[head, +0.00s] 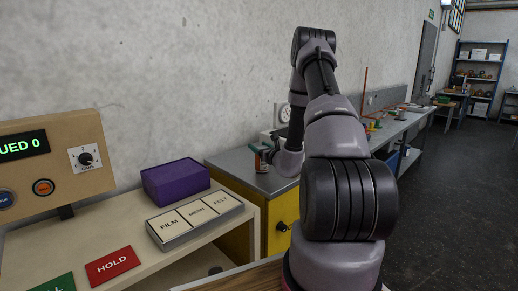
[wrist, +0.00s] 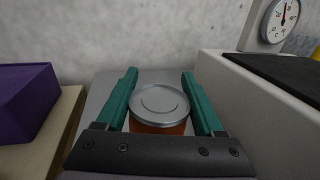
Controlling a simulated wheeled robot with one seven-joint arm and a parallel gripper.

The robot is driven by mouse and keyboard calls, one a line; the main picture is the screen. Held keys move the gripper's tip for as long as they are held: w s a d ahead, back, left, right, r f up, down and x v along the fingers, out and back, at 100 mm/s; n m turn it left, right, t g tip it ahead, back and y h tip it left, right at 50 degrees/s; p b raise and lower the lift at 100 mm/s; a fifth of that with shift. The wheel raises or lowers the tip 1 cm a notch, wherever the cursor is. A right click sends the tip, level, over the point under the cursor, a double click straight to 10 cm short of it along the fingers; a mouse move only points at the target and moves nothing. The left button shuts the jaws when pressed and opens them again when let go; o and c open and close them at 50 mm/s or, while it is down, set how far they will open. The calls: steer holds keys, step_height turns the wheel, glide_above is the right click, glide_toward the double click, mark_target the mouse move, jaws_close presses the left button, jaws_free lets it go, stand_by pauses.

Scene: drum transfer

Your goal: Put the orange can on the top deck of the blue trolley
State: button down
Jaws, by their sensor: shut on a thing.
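My gripper (wrist: 159,75) has its two green fingers shut on the orange can (wrist: 158,128), one on each side. The can is upright with a grey metal lid towards the camera, and only a strip of its orange side shows. In the head view my gripper (head: 265,151) is small and partly hidden by my arm, with a bit of the orange can (head: 258,163) beside it at the grey-topped yellow cabinet (head: 235,165). I cannot tell whether the can touches the top. I cannot make out the blue trolley in either view.
A purple box (head: 175,181) and a panel of labelled keys (head: 195,216) lie on the bench at the left. A pale machine with a dark top (wrist: 262,100) and a dial (wrist: 279,20) stands close right of my gripper. Open floor (head: 450,190) lies at the right.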

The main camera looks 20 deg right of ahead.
steer(key=shift+f, duration=0.15)
jaws_free()
steer(key=shift+f, duration=0.1)
